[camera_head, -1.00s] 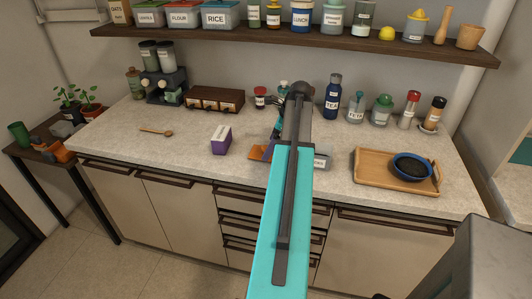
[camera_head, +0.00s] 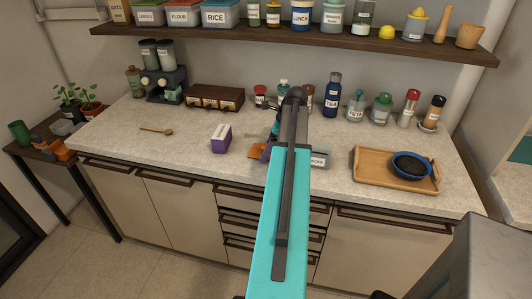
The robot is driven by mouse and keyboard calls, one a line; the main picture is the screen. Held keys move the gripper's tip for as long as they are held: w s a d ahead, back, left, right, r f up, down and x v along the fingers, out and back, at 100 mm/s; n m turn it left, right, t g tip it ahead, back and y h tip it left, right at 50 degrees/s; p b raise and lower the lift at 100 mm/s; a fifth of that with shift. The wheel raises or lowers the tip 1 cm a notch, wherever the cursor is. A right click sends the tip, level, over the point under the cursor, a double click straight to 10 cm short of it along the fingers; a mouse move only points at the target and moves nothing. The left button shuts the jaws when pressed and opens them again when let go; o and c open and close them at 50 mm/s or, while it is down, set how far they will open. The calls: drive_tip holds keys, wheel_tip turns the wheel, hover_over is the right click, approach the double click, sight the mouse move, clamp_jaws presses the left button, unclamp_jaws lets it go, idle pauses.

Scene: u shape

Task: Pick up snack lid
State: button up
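A flat orange piece (camera_head: 257,154), which may be the snack lid, lies on the counter just left of my arm in the middle. I cannot read any mark on it, and its right part is hidden. A grey container with a label (camera_head: 319,158) shows partly at the right of my arm; the label is too small to read. My gripper (camera_head: 271,140) is mostly hidden behind my teal and dark arm. Its visible dark part is low over the counter, at or just beside the orange piece. Whether its fingers are open or shut, or touch the piece, is hidden.
A purple and white box (camera_head: 221,138) stands left of the orange piece. A wooden tray (camera_head: 372,177) with a blue bowl (camera_head: 411,165) is at the right. Several bottles and jars line the back, including a blue bottle (camera_head: 332,97). The front left counter is clear.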

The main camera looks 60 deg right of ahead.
drive_tip(key=c, duration=0.7)
drive_tip(key=shift+o, duration=0.2)
drive_tip(key=shift+r+b, duration=1.05)
drive_tip(key=shift+r, duration=3.95)
